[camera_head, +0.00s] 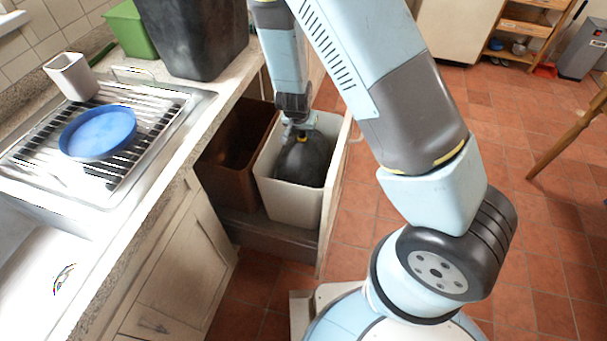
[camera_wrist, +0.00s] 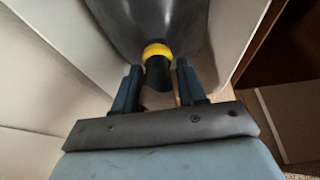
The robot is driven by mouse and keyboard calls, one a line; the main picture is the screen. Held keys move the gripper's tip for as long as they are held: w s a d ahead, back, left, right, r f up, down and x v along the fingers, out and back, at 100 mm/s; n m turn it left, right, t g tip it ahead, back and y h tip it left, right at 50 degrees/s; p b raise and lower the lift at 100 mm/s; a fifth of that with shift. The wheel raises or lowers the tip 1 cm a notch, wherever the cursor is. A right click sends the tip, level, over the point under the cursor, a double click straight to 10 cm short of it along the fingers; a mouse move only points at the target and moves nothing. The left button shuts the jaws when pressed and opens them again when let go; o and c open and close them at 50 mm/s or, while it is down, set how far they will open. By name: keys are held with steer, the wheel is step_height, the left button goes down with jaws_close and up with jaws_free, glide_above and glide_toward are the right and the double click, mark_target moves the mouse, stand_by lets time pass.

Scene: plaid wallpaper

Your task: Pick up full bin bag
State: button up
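A full black bin bag (camera_head: 304,162) stands upright in a white bin (camera_head: 290,195) in the pulled-out cupboard drawer. In the wrist view the bag (camera_wrist: 150,18) shows a yellow tie (camera_wrist: 157,50) around its dark gathered neck (camera_wrist: 158,73). My gripper (camera_head: 298,130) points down over the bag's top, inside the mouth of the bin. In the wrist view my gripper (camera_wrist: 158,82) is open, with one finger on each side of the neck and narrow gaps between. The bag's lower part is hidden by the bin walls.
A brown bin (camera_head: 228,170) stands left of the white bin in the same drawer. The counter holds a black container (camera_head: 195,40), a green box (camera_head: 128,28), a white cup (camera_head: 70,77) and a blue plate (camera_head: 98,132) on a rack. The tiled floor right is mostly clear.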

jaws_close()
stand_by(1.0)
